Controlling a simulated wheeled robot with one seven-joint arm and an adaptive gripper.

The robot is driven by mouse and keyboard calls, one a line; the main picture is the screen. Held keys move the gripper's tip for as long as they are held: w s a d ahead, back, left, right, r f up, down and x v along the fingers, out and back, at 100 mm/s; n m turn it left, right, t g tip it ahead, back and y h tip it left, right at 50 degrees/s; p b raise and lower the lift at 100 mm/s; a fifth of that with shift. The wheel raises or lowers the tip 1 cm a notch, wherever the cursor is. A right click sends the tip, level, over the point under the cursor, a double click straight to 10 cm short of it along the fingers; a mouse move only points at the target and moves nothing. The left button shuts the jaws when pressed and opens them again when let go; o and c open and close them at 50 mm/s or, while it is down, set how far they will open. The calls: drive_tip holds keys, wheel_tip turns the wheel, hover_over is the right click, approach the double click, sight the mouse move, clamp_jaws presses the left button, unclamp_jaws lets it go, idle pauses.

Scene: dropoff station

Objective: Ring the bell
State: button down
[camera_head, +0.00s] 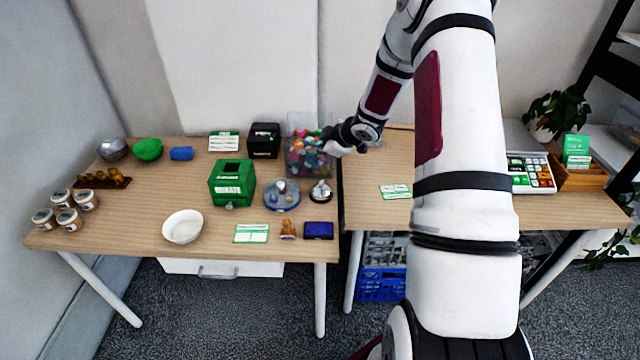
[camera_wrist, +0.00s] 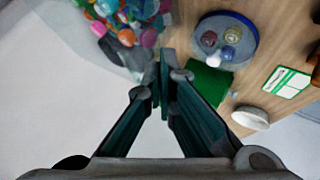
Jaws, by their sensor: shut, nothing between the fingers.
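The bell (camera_head: 320,191) is a small silver dome on a dark base. It stands on the left table in the head view, right of a round blue-grey dish. My gripper (camera_head: 337,148) shows small in the head view, above and slightly right of the bell, apart from it, near the clear bin. In the wrist view my gripper (camera_wrist: 163,82) has its two fingers together with nothing between them. I cannot make out the bell in the wrist view.
The clear bin (camera_head: 298,128) of colourful items stands behind the bell. The round dish (camera_head: 282,203) holding balls is left of it; a blue pad (camera_head: 318,231) and a wooden stamp (camera_head: 288,230) lie in front. A green box (camera_head: 216,187) stands farther left.

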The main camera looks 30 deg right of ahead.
drive_tip(key=b, duration=0.7)
hover_over(320, 184)
wheel_tip(320, 184, down, 7)
drive_tip(key=shift+w+r, duration=0.15)
drive_tip(key=shift+f+b, duration=0.7)
drive_tip(key=shift+f, duration=0.35)
drive_tip(key=shift+f, duration=0.1)
idle(0.4)
drive_tip(key=shift+f, duration=0.3)
drive_tip(key=shift+f+b, duration=0.5)
idle(0.7)
drive_tip(key=shift+r, duration=0.1)
drive_tip(key=shift+r+p, duration=0.85)
drive_tip(key=shift+p, duration=0.1)
